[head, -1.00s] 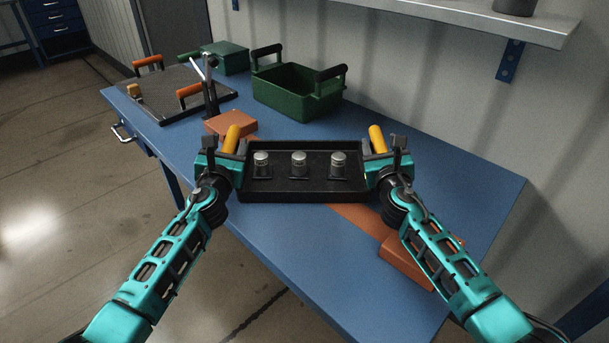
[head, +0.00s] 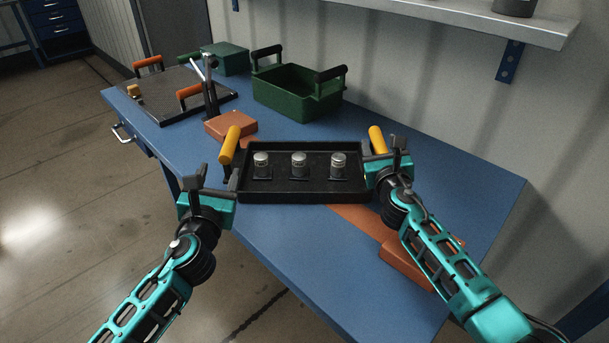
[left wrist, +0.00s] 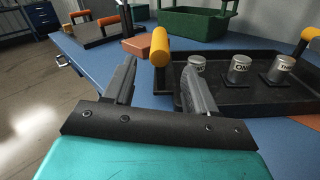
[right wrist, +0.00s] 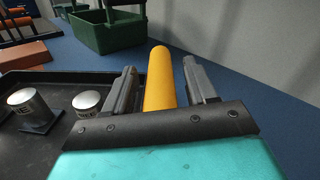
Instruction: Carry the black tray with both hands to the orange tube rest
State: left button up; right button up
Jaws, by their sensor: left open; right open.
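The black tray (head: 300,195) sits over the blue table, holding several silver cylinders, with a yellow handle at each end. Its left handle (head: 229,144) stands free, and my open left gripper (head: 213,178) is apart from it, nearer the front. In the left wrist view this handle (left wrist: 160,47) shows beyond the fingertips. My right gripper (head: 385,153) is open at the right handle (head: 377,139). In the right wrist view that handle (right wrist: 159,80) lies between the spread fingers. Orange-brown pieces, a block (head: 230,123), a strip (head: 355,217) and another block (head: 405,268), show around the tray, partly hidden.
A green bin (head: 298,95) with black handles stands behind the tray. A dark board (head: 165,90) with orange handles and a post lies at the far left, near a green box (head: 228,58). A wall shelf (head: 470,17) hangs at the back right. The table's right end is clear.

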jog(key=s, duration=1.2)
jog(key=shift+s, duration=0.1)
dwell(0.4)
